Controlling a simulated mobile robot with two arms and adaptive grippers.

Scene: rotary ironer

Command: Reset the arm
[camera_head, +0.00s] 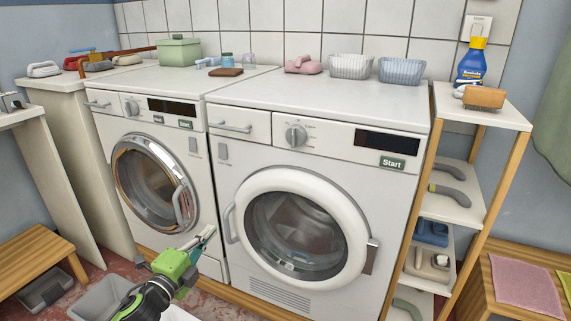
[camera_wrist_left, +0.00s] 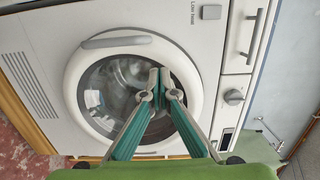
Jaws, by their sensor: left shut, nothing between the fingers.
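My left gripper (camera_head: 206,236) comes in from the lower left in the head view. Its fingers are together and empty, in front of the gap between two white front-loading machines. In the left wrist view the closed fingertips (camera_wrist_left: 159,82) show in front of the round door (camera_wrist_left: 188,72) of the right machine. The right machine (camera_head: 230,166) has a white door ring (camera_head: 350,222), and the left machine (camera_head: 102,125) has a chrome door ring (camera_head: 117,165). Both doors look shut. My right gripper is not in view.
A wooden shelf unit (camera_head: 514,117) with a blue bottle (camera_head: 471,66) and brush stands to the right. A grey bin (camera_head: 90,302) sits on the floor at lower left, near my left arm. Wooden stools stand at both sides. Baskets (camera_head: 351,67) and small items lie on the machine tops.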

